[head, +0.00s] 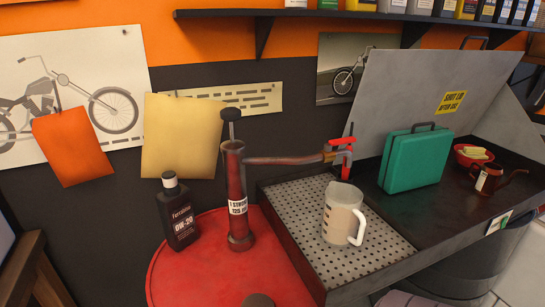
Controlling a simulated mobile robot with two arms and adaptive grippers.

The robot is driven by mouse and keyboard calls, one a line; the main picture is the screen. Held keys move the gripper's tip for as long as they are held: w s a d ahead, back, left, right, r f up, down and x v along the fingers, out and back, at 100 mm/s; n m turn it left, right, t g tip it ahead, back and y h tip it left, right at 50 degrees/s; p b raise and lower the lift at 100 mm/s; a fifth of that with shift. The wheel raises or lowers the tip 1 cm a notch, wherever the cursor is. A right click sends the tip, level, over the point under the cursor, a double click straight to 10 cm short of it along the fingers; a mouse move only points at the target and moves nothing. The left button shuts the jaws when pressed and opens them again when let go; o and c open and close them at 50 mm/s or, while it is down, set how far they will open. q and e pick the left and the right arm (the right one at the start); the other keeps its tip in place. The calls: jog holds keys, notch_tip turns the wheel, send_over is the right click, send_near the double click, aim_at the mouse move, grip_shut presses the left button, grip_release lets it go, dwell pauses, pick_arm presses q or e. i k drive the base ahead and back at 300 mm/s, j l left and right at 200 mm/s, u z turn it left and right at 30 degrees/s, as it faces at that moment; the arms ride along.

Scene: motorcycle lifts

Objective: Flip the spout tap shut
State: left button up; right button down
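The spout tap (341,144) is a small red fitting at the end of the pump's spout. A thin dark stem stands up from it, and a red part reaches down below the spout end. The rusty red spout pipe (285,160) runs right from the upright hand pump (235,190) on the red drum (205,272). The frame is too small to tell whether the tap is open or shut. A clear measuring jug (338,212) with a white handle stands below the spout on a perforated tray (300,205). Neither of my grippers is in view.
A black oil bottle (179,215) stands on the drum, left of the pump. Right of the tray, the dark bench holds a green case (415,158), a red bowl (470,154) and an oil can (489,180). A shelf (330,15) hangs above.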

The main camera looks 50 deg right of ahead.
aim_at(328, 148)
jog(key=z, duration=1.65)
